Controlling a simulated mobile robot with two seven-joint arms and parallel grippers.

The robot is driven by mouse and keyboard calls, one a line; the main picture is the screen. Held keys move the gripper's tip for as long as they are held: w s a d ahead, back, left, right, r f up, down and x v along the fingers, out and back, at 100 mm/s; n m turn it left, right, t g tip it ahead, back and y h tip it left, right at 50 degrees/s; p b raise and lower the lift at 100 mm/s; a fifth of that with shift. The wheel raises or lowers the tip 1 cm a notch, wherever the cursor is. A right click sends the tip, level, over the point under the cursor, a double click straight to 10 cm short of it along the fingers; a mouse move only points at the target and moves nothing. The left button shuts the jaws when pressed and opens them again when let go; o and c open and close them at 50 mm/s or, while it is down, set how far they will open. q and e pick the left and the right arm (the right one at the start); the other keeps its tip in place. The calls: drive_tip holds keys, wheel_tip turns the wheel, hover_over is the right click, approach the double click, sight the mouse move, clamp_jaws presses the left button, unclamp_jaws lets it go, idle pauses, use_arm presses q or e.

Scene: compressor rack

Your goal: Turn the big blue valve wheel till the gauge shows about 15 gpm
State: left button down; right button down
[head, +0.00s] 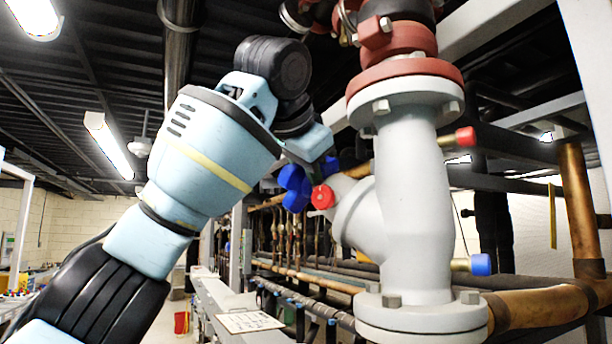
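The big blue valve wheel (294,188) sits left of the grey valve body (412,200), with a red round cap (323,197) beside it. My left arm comes in from the left, and its wrist bends down toward the wheel. My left gripper (318,168) is at the top of the wheel. The fingers are small and partly hidden, so I cannot tell whether they touch or grip it. I cannot make out a gauge. My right gripper is not in view.
A red flange (405,75) tops the grey valve, and small red (465,136) and blue (481,264) capped fittings stick out on its right. A copper pipe (540,308) runs off to the right. A white sign (250,322) lies low in the middle.

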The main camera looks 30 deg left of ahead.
use_arm(q)
drive_tip(key=shift+d+g+y, duration=0.15)
drive_tip(key=shift+g+y, duration=0.35)
drive_tip(key=shift+g, duration=0.4)
drive_tip(key=shift+w+n+g+y, duration=0.15)
drive_tip(key=shift+n+g+y, duration=0.15)
drive_tip(key=shift+n+g, duration=0.1)
drive_tip(key=c, duration=1.3)
unclamp_jaws()
drive_tip(key=shift+r, duration=0.1)
drive_tip(key=shift+v, duration=3.85)
